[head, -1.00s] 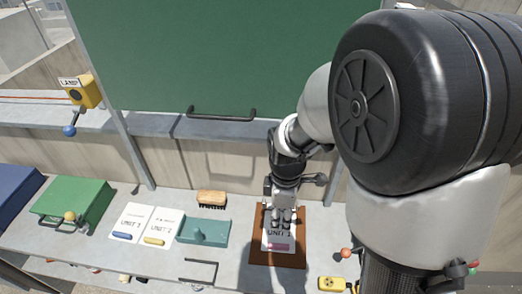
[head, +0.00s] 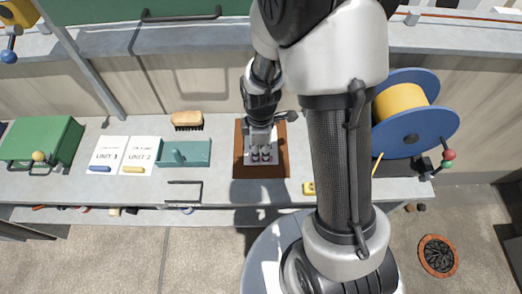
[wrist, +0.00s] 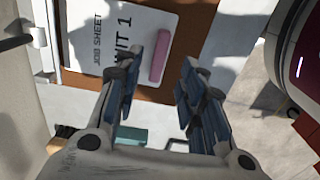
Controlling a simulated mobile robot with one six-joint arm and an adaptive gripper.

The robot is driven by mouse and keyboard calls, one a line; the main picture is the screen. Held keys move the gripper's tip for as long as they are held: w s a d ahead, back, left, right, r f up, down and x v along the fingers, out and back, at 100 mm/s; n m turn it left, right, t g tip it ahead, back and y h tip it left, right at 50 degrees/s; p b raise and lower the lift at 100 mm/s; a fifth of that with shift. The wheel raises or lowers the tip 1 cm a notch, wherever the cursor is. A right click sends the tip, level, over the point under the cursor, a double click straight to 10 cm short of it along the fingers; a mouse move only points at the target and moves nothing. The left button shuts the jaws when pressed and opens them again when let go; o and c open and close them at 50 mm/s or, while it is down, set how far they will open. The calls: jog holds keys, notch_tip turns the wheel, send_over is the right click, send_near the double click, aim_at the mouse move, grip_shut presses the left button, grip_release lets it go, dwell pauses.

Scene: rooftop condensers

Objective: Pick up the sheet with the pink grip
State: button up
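The job sheet marked UNIT 1 (wrist: 95,32) lies on a brown board (wrist: 200,22) in the wrist view. Its pink grip (wrist: 160,57) is a short bar along one edge of the sheet. In the head view the sheet (head: 249,157) shows only around my gripper, on the brown board (head: 241,168), and the pink grip is hidden there. My gripper (wrist: 175,55) is open and empty, its fingers spread above the sheet's grip edge, with the grip beside the left finger in the picture. In the head view my gripper (head: 261,154) points down over the board.
Sheets with a blue grip (head: 100,168) and a yellow grip (head: 134,169) lie to the left. A teal tray (head: 195,158), a brush (head: 187,120) and a green case (head: 40,140) share the bench (head: 220,180). A blue cable reel (head: 400,135) stands right.

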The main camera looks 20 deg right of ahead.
aim_at(261, 157)
notch_tip(261, 157, down, 5)
jog(key=shift+d+r+b, duration=0.15)
jog(key=shift+r+b, duration=0.05)
jog(key=shift+b, duration=0.7)
jog(key=shift+r, duration=0.1)
grip_shut()
